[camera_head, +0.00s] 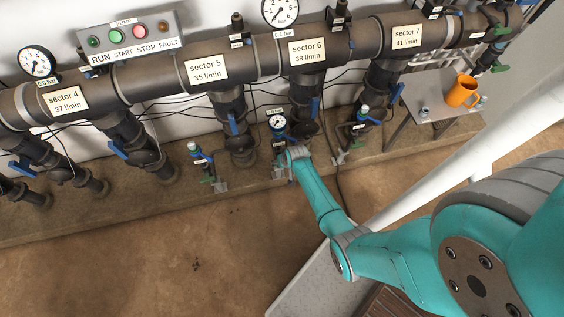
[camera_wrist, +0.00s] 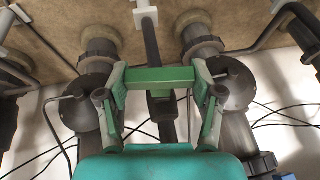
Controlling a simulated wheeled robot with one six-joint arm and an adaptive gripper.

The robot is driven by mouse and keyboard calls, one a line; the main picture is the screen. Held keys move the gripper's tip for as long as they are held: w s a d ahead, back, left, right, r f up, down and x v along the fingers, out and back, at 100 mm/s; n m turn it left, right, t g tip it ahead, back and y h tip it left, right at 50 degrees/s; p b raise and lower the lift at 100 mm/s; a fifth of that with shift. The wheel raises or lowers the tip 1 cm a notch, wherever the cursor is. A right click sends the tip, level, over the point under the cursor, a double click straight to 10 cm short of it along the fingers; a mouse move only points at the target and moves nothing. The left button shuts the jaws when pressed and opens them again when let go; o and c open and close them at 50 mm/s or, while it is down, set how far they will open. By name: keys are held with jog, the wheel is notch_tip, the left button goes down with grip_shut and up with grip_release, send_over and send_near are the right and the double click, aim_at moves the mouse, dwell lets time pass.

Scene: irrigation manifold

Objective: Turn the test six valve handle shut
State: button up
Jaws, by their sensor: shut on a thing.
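The green test six valve handle (camera_wrist: 158,79) lies across the wrist view, between the two fingers of my gripper (camera_wrist: 160,74). The fingers are shut on it, one at each end. The handle sits crosswise to the thin dark test pipe (camera_wrist: 151,42) that runs up from it. In the head view my gripper (camera_head: 292,154) is at the low test branch under the sector 6 plate (camera_head: 308,52), below a small gauge (camera_head: 277,122). There my wrist covers the handle, and the fingers are hardly visible.
Neighbouring test branches with green handles stand left (camera_head: 207,180) and right (camera_head: 359,125). Blue-handled valves (camera_head: 315,107) hang close above. Thin black cables run behind the pipes. An orange mug (camera_head: 462,91) stands on a side table (camera_head: 432,128) at right. The brown floor (camera_head: 170,255) at lower left is clear.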

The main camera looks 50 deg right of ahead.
jog(key=shift+g+h, duration=0.4)
jog(key=shift+h, duration=0.3)
jog(key=o, duration=1.2)
jog(key=shift+c, duration=0.2)
jog(key=v, duration=1.2)
jog(key=shift+w, duration=0.1)
jog(key=shift+a, duration=0.1)
